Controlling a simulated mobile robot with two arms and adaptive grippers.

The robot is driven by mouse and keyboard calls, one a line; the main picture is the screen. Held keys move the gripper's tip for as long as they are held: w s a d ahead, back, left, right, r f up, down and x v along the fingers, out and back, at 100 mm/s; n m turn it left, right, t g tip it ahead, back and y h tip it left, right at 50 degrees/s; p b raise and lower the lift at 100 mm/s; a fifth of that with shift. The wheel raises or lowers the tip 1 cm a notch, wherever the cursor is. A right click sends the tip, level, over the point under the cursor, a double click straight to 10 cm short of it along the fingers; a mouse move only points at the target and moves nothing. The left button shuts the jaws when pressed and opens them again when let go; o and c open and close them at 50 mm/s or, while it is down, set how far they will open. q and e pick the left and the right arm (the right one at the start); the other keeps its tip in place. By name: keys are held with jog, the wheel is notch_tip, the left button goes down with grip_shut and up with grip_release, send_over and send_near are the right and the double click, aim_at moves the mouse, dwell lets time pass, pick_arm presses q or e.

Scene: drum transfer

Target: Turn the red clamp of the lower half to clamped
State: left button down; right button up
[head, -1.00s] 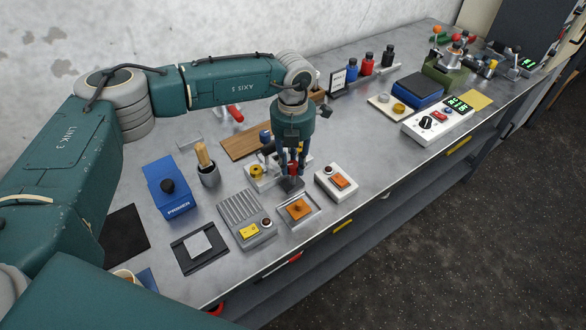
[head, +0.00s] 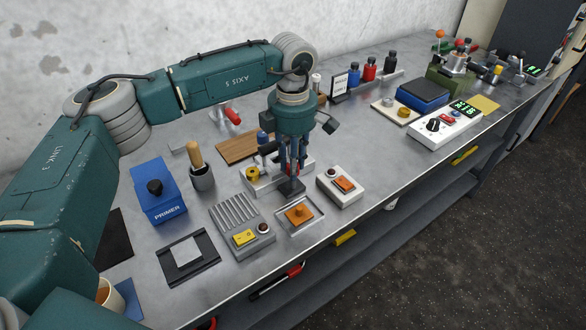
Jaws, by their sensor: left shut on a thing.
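A low pale grey fixture (head: 262,186) with a yellow knob (head: 252,173) stands mid-bench. Its right part is hidden behind my left gripper (head: 289,178). The gripper points down at the fixture's right side, its fingers close together. A little red, which looks like the red clamp (head: 284,167), shows between the fingers. The fingers cover most of it, so its angle cannot be told. A dark square block (head: 291,188) sits right under the fingertips. My right gripper is not in view.
An orange part on a metal tray (head: 300,229) and a white box with an orange switch (head: 341,186) stand close in front and right. A grey ribbed box (head: 236,218), a cup with a wooden handle (head: 202,178) and a blue primer box (head: 159,190) stand left.

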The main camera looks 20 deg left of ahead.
pick_arm(q)
jog(key=shift+m+b, duration=0.55)
jog(key=shift+m, duration=0.65)
jog(key=shift+r+m, duration=0.1)
jog(key=shift+m, duration=0.2)
jog(key=c, duration=1.4)
grip_release()
jog(key=shift+c, duration=0.2)
notch_tip(320, 180, up, 12)
